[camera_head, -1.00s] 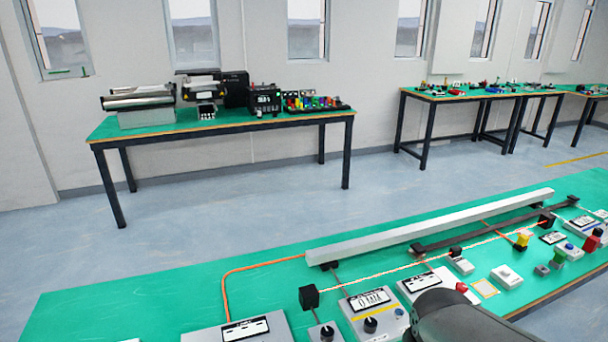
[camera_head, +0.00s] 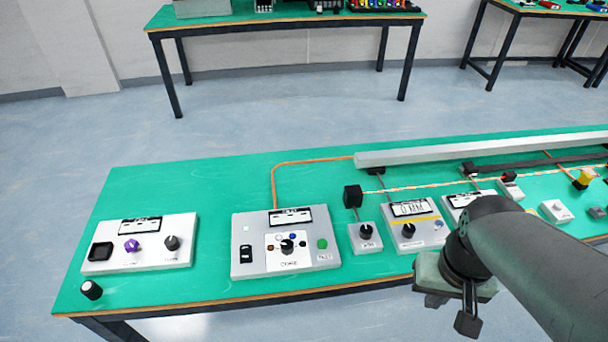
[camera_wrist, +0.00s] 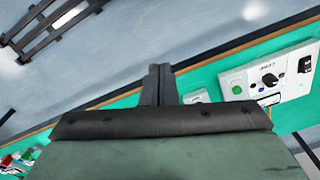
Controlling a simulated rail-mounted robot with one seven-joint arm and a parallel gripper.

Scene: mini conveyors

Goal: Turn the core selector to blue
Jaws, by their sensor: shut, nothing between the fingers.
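The core selector is a black knob (camera_head: 286,246) on a white plate, ringed by small coloured dots, on a grey control box (camera_head: 243,262) on the green bench. In the wrist view the same knob (camera_wrist: 269,80) is at the right, with its box upside down. I cannot tell which dot the knob points to. My gripper (camera_head: 467,318) is to the right of the box, over the bench's front edge, apart from the selector. In the wrist view its two fingers (camera_wrist: 158,78) are together and empty.
The box also carries a black rocker switch (camera_head: 245,254) and a green button (camera_head: 322,244). A white box with a purple knob (camera_head: 132,245) stands left. A small one-knob box (camera_head: 366,236) and a display box (camera_head: 408,232) stand right. A loose black knob (camera_head: 91,289) lies front left.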

